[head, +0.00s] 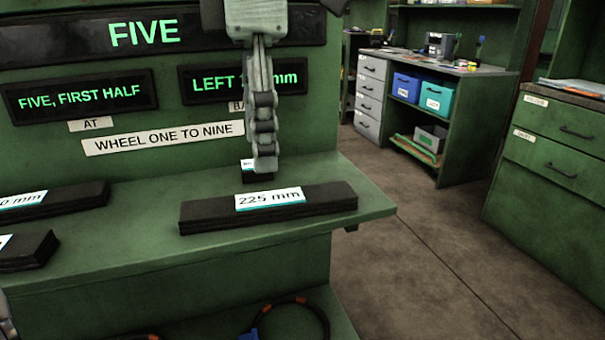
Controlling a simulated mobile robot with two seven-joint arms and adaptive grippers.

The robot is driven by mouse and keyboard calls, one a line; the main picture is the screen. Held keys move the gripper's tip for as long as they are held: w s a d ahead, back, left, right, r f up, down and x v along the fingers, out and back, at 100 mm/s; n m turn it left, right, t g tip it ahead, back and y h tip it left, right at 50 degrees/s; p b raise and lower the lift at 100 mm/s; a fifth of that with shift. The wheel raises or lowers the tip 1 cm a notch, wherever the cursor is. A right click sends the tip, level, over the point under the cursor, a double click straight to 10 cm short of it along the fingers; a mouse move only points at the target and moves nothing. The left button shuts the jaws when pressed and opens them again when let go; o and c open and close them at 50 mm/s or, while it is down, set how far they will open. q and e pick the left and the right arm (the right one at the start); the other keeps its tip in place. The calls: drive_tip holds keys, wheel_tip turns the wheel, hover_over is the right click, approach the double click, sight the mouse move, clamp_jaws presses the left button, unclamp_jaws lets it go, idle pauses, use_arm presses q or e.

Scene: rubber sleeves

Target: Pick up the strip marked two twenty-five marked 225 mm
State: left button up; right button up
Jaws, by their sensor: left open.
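The strip marked 225 mm (330,197) is a long black bar with a white label. It lies flat on the green shelf (120,240), near its right end. My left gripper (264,160) hangs down from the top of the view, seen edge-on. It is open, with its fingertips above and a little behind the strip as seen here, apart from it. Nothing shows in its grip. A small dark piece with a white label (248,164) is mostly hidden behind the fingertips.
Two more black strips lie at the left, one with a label ending in 0 mm (85,197) and one cut off (35,252). A green back panel (310,130) with displays rises behind the shelf. A cable loop (325,320) lies below. Open floor (430,250) is at the right.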

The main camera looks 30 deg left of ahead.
sight(260, 214)
use_arm(q)
drive_tip(key=f, duration=0.7)
drive_tip(key=shift+s+a, duration=0.25)
drive_tip(key=shift+a, duration=0.1)
drive_tip(key=shift+w+f+b, duration=0.1)
drive_tip(key=shift+f+b, duration=0.2)
drive_tip(key=shift+f, duration=0.1)
drive_tip(key=shift+c, duration=0.3)
drive_tip(key=c, duration=1.2)
